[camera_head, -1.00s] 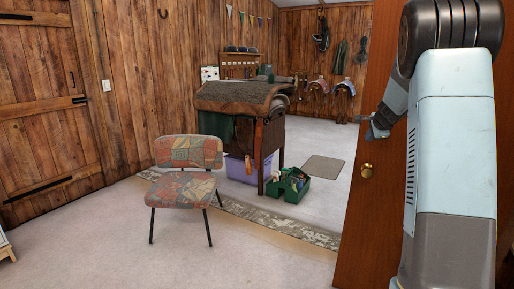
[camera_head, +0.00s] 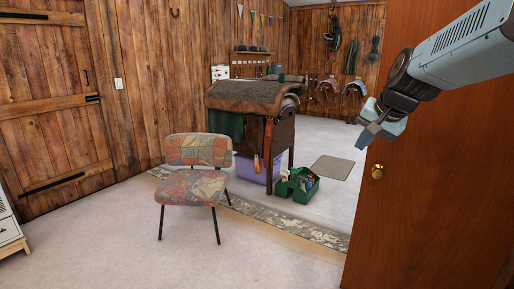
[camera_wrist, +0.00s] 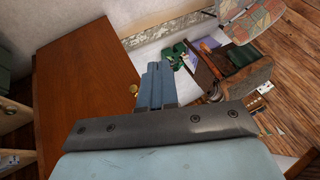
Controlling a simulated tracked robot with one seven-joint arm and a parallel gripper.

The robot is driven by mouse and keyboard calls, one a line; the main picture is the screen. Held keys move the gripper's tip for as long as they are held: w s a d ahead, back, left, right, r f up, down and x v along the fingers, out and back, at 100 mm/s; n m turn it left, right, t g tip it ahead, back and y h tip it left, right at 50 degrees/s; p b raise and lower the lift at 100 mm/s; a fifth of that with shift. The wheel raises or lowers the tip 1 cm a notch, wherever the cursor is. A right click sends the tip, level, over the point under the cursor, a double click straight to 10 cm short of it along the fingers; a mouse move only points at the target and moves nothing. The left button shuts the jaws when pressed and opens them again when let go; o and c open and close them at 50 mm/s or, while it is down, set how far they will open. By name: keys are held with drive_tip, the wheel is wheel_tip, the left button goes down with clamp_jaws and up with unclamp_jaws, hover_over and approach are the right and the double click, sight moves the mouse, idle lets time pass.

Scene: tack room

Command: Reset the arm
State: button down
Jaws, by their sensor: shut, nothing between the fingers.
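My gripper (camera_head: 368,132) is at the upper right of the head view, at the end of my arm, which reaches in from the right edge. The gripper is in the air in front of the brown door (camera_head: 425,190), near its left edge and above its brass knob. The wrist view shows the gripper fingers (camera_wrist: 157,78) closed together with nothing between them. In that view the door (camera_wrist: 85,75) fills the left side, with the knob beside the fingers. I cannot tell how far the gripper is from the door.
A patterned chair (camera_head: 192,185) stands in the middle. A white cabinet (camera_head: 8,230) stands at the left edge. The pale floor (camera_head: 120,255) in front is clear.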

drive_tip(key=s+a+f+n, duration=0.1)
drive_tip(key=s+f+n, duration=0.1)
drive_tip(key=s, duration=0.7)
drive_tip(key=s+a+f+n+g+h, duration=0.1)
drive_tip(key=s+a+f+n, duration=0.1)
drive_tip(key=s, duration=0.7)
drive_tip(key=shift+s+f+n+h, duration=0.3)
drive_tip(key=shift+f+n, duration=0.2)
drive_tip(key=shift+n, duration=0.6)
